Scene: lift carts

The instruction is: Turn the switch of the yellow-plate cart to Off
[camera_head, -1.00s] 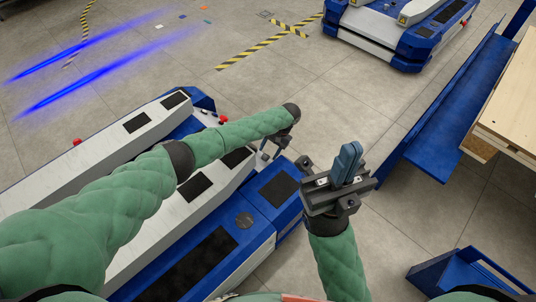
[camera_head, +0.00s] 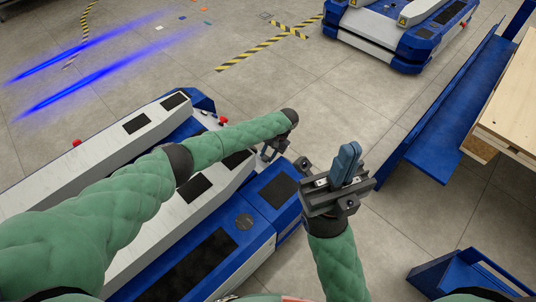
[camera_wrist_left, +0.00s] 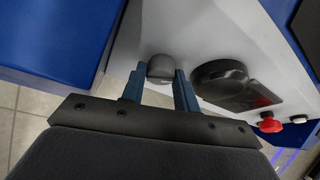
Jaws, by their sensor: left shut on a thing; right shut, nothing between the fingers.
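In the left wrist view, a small dark grey rounded switch knob (camera_wrist_left: 161,68) sits on the cart's pale panel. My left gripper (camera_wrist_left: 160,85) has its blue fingers on either side of the knob and is shut on it. In the head view, my left gripper (camera_head: 272,150) is at the near end of the white and blue cart (camera_head: 225,182), and the knob is hidden there. No yellow plate shows on this cart. My right gripper (camera_head: 346,160) is shut and empty, pointing up to the right of the cart.
Beside the knob are a larger black round part (camera_wrist_left: 220,78), a red button (camera_wrist_left: 270,123) and a small white button (camera_wrist_left: 295,117). Another cart (camera_head: 395,35) stands at the back right. A blue bench (camera_head: 450,110) is at the right. Grey floor lies between.

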